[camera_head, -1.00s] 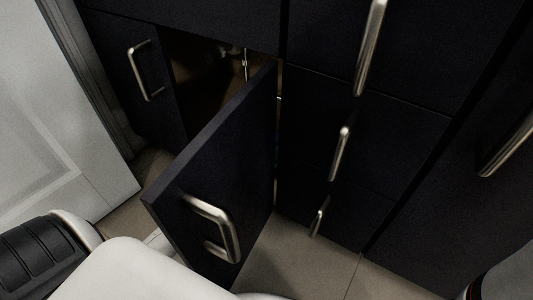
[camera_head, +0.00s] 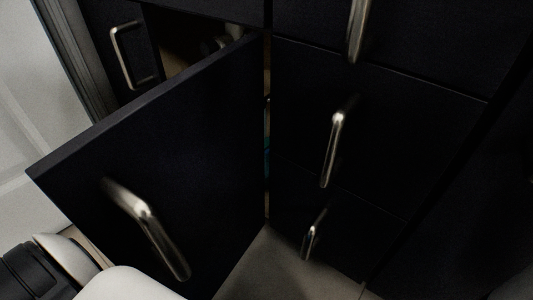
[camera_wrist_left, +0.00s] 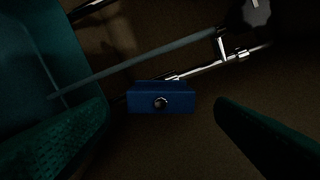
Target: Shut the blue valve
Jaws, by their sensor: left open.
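The blue valve handle (camera_wrist_left: 160,98) shows in the left wrist view, a small blue block with a round metal screw in its face. It sits at the end of a thin metal pipe (camera_wrist_left: 205,69). My left gripper (camera_wrist_left: 160,122) is open, with one textured finger on each side of the blue handle and clear gaps visible between. How far the handle is in depth I cannot tell. In the head view the blue valve and my left gripper are hidden behind the open cabinet door (camera_head: 170,150). My right gripper is not in view.
A grey rod (camera_wrist_left: 140,65) crosses above the valve, and a grey round knob (camera_wrist_left: 257,12) is at upper right. A teal surface (camera_wrist_left: 45,45) fills the left. Drawers with metal handles (camera_head: 332,150) stand right of the door; a white door (camera_head: 20,130) is at left.

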